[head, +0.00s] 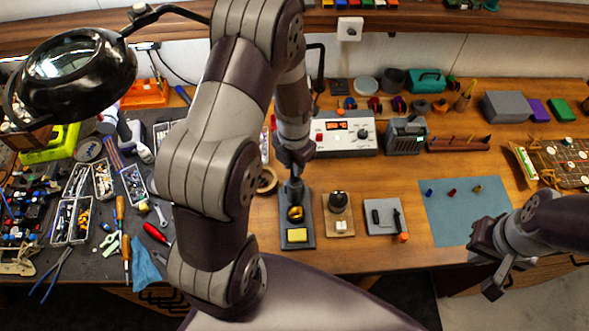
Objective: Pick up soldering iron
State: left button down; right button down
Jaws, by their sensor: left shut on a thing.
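My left gripper (296,166) points down over the soldering stand (288,222). It is shut on the soldering iron, at the back of the stand. The iron is mostly hidden by the fingers, and I cannot tell whether its tip is clear of the stand. The stand has a dark base, a brass-coloured coil (295,213) and a yellow sponge (297,235). The soldering station (343,136), a pale box with a red display and a knob, stands just behind. My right gripper (481,264) is open and empty, in front of the blue mat at the lower right.
Right of the stand are a small wooden block (340,214) and a grey tray (384,215). A blue mat (448,218) holds small coloured parts. Tools and parts boxes crowd the left side. A magnifier lamp (70,70) hangs at upper left.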

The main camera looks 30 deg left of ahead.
pick_arm(q)
notch_tip(320, 180, up, 18)
jog(key=b, duration=0.2)
dwell(0.4)
